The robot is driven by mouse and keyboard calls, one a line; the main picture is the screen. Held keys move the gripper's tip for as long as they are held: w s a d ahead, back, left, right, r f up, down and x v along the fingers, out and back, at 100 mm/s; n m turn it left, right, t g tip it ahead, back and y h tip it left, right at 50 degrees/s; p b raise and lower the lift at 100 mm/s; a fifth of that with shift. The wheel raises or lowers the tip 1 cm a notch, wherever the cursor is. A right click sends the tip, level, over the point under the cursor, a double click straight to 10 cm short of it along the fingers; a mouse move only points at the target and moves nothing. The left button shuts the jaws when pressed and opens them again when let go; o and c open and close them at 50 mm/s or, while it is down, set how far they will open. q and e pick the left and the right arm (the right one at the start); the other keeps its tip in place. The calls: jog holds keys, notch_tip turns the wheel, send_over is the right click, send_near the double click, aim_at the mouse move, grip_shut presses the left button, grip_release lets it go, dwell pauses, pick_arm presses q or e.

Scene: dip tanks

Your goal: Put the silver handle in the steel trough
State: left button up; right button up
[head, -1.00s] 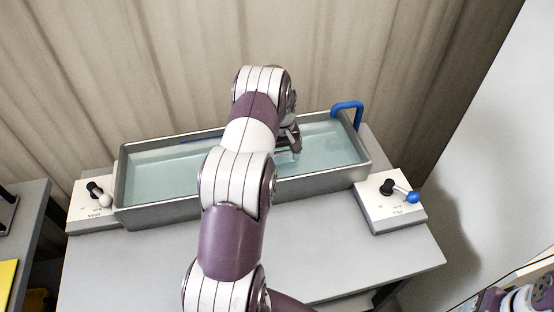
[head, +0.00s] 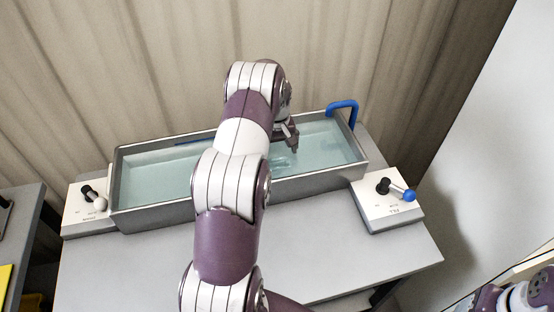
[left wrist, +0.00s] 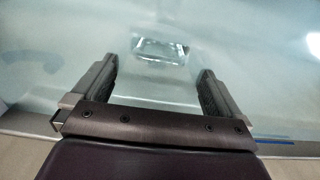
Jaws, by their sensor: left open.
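The steel trough (head: 160,215) is a long grey tank of clear bluish water on the table. My left gripper (head: 293,148) is over the right half of the trough. In the left wrist view its two fingers (left wrist: 158,68) are apart with nothing between them. A small pale, shiny piece, which looks like the silver handle (left wrist: 160,48), lies in the water beyond the fingertips, apart from them. In the head view it is a faint shape (head: 283,161) just below the gripper. Water blurs its outline. My right gripper is out of view.
A blue tube (head: 343,104) hooks over the trough's back right corner. Control boxes with levers stand at the left (head: 84,219) and right (head: 386,213) ends. The table front (head: 330,240) is clear. A curtain (head: 150,60) hangs behind.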

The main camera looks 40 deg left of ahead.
pick_arm(q)
notch_tip(320, 180, up, 7)
jog(key=s+d+r+m, duration=0.2)
jog(key=d+r, duration=0.1)
jog(key=d, duration=0.4)
jog(key=s+d+r+m+t, duration=0.1)
jog(key=s+d+m, duration=0.7)
jog(key=s+d, duration=0.8)
jog(key=shift+s+d, duration=0.15)
jog(key=shift+s, duration=0.6)
jog(key=shift+r, duration=0.1)
